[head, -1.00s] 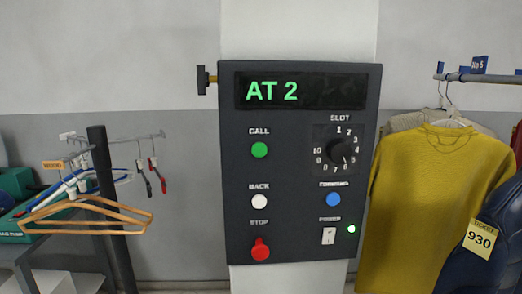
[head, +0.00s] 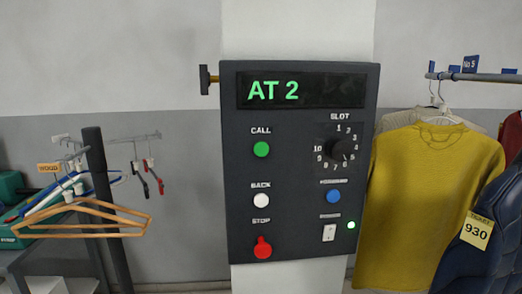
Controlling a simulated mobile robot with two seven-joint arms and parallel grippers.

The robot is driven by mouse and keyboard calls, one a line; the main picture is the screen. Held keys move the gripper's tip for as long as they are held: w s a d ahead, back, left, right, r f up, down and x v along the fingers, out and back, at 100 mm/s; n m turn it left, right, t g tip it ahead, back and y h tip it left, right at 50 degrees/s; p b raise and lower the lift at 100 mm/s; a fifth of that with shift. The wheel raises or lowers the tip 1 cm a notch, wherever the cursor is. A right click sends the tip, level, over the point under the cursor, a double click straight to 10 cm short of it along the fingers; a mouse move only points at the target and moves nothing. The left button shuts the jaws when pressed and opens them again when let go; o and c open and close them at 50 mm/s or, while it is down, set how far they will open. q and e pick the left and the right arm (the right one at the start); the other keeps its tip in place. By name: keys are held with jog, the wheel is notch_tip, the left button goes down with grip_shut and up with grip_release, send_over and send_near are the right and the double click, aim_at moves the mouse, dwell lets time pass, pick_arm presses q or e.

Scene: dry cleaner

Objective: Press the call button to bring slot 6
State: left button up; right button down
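A dark control panel (head: 295,215) hangs on a pale column in the middle of the head view. Its display (head: 302,91) reads "AT 2" in green. The green CALL button (head: 261,149) is at the panel's left, below the display. The black SLOT dial (head: 339,152) is at the right, ringed by numbers 1 to 10. Its exact setting is too small to read surely, though a light mark seems to be at its lower right. Neither gripper is in view, and nothing covers the button.
Below CALL are a white BACK button (head: 261,200) and a red STOP button (head: 262,247). A blue button (head: 333,196), a white POWER switch (head: 329,233) and a lit green lamp (head: 351,225) are at right. Hangers (head: 90,215) stand left; a yellow sweater (head: 415,205) hangs right.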

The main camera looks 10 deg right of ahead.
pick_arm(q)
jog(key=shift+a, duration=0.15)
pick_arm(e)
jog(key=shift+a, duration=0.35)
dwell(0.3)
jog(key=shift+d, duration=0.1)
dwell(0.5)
